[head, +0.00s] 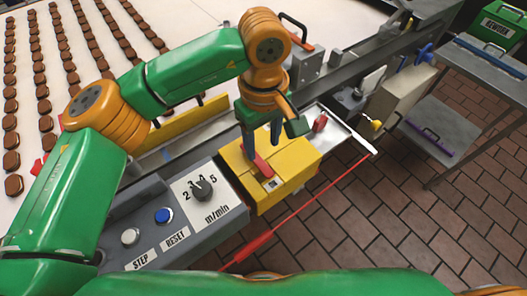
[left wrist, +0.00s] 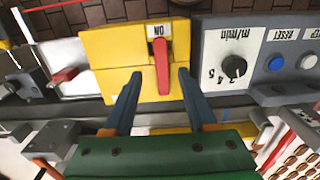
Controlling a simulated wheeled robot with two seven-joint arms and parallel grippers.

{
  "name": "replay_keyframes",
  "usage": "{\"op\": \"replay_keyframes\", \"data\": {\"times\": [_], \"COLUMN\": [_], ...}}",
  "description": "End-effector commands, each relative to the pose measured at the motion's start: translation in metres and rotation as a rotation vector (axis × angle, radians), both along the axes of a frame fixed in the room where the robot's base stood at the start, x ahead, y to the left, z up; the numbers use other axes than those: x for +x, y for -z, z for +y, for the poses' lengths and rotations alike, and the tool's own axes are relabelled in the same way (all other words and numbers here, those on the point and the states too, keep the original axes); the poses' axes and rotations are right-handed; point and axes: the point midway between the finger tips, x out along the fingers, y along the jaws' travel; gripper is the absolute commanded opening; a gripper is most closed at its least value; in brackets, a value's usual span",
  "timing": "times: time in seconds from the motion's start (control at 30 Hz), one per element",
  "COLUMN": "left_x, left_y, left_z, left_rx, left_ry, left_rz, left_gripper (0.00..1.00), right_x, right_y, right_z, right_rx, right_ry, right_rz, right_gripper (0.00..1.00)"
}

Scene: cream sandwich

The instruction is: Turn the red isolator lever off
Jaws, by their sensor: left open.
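The red isolator lever (head: 262,167) is on a yellow box (head: 285,178) at the conveyor's near side. In the left wrist view the lever (left wrist: 162,66) lies on the face of the yellow box (left wrist: 105,55), with its upper end at a white ON label (left wrist: 158,30). My left gripper (head: 264,148) is over the box. In the left wrist view its open fingers (left wrist: 162,84) are on either side of the lever, with gaps visible. Part of the lever is hidden behind the gripper in the head view. My right gripper is not in view.
A grey panel with a speed knob (head: 202,188), blue RESET button (head: 162,215) and white STEP button (head: 130,236) adjoins the box. A red cord (head: 310,205) runs in front.

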Motion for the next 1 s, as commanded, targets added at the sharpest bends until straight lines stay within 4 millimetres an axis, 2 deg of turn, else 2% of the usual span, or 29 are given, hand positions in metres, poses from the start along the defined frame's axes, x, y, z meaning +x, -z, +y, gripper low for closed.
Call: {"op": "replay_keyframes", "data": {"times": [0.1,0.3,0.4,0.6,0.8,0.83,1.0], "left_x": [-0.002,-0.002,-0.002,-0.002,-0.002,-0.002,-0.002], "left_y": [0.02,0.054,0.062,0.063,0.063,0.063,0.063], "left_z": [0.001,0.0,-0.001,-0.001,-0.001,-0.001,-0.001], "left_rx": [0.002,-0.002,-0.003,-0.004,-0.005,-0.006,-0.006], "left_ry": [0.001,0.0,0.001,0.001,0.001,0.001,0.001], "left_rz": [0.009,0.007,0.006,0.006,0.005,0.006,0.006], "left_gripper": [0.57,0.57,0.57,0.57,0.04,0.0,0.0], "right_x": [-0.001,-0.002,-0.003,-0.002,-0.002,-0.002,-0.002], "right_y": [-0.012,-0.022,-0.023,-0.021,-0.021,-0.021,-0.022], "right_z": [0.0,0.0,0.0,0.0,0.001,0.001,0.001], "right_rx": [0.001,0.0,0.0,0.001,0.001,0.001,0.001], "right_ry": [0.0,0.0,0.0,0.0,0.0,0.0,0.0], "right_rz": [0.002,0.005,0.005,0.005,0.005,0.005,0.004], "right_gripper": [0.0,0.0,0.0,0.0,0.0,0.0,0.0]}}
